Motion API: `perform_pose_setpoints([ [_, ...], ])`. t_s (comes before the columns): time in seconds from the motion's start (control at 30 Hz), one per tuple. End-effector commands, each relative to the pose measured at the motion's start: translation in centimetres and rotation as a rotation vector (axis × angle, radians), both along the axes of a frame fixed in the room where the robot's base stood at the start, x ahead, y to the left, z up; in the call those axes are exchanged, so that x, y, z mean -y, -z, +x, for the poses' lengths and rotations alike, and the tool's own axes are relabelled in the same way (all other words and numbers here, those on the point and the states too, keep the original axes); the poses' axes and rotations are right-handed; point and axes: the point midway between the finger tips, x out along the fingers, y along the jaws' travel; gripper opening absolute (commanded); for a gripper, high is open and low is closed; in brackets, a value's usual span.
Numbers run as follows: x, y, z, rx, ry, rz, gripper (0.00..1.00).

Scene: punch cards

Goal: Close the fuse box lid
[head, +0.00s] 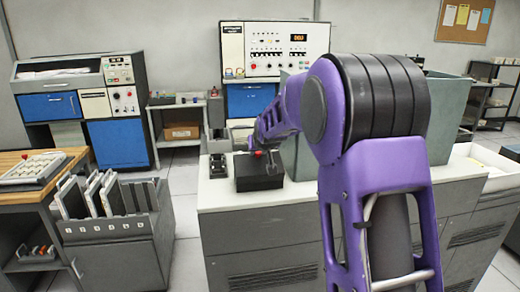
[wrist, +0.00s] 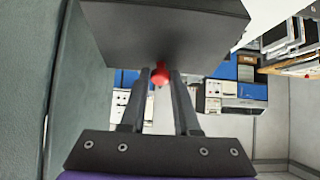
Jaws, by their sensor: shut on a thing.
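The fuse box (head: 258,182) is a small black box on the pale top of the grey cabinet. In the head view my gripper (head: 264,156) is at its top, reaching in from the right, and partly covers it. In the wrist view a dark panel of the box (wrist: 165,38) fills the upper middle. A red knob (wrist: 160,76) sticks out from its lower edge. The two fingers of my gripper (wrist: 160,84) are shut on this knob, one on each side. I cannot tell how far the lid is open.
A grey-green upright housing (head: 298,150) stands close to the right of the box, behind my arm. The cabinet top (head: 225,197) is clear in front. A card rack (head: 115,215) stands at the left.

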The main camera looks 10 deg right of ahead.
Motion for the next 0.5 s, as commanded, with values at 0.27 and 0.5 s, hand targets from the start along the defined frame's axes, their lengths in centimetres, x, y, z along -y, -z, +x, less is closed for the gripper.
perform_pose_setpoints([
  [0.27, 0.0, 0.5, 2.4, 0.024, 0.000, 0.000, 0.00],
  [0.5, 0.0, 1.1, 3.2, 0.026, 0.001, 0.001, 0.00],
])
